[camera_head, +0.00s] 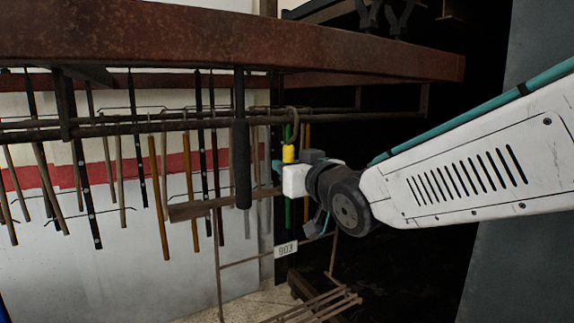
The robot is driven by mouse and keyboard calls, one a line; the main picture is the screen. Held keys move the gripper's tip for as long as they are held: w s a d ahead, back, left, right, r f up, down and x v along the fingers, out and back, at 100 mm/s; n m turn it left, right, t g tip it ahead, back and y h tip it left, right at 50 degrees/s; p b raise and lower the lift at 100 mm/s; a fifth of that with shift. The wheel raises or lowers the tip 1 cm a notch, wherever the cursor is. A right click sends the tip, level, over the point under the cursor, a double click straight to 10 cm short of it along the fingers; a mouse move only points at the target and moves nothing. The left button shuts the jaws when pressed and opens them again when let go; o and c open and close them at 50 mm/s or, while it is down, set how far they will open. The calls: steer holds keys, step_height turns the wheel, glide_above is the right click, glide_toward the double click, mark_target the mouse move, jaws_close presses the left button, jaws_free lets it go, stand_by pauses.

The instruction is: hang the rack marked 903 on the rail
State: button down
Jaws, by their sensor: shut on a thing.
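The rack marked 903 (286,249) is a brown bar frame with a white number tag. A hook (292,113) and a yellow sleeve (289,153) are at its top. My gripper (281,171) is at the sleeve, shut on the rack, its fingers partly hidden. The rack hangs roughly upright below the gripper, with a slatted shelf (315,306) at its bottom. The rail (170,125) is a dark horizontal pipe under a rusty beam. The hook overlaps the rail in the picture; I cannot tell whether it is over it or touching it.
The rusty beam (230,45) runs above the rail. Several rods and hangers (155,180) hang at the left and behind. A thick dark post (241,150) hangs just left of the hook. A grey panel (520,260) stands at the right.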

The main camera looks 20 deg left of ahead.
steer(key=shift+f, duration=0.25)
stand_by(0.4)
steer(key=c, duration=1.2)
jaws_free()
steer(key=shift+f, duration=0.1)
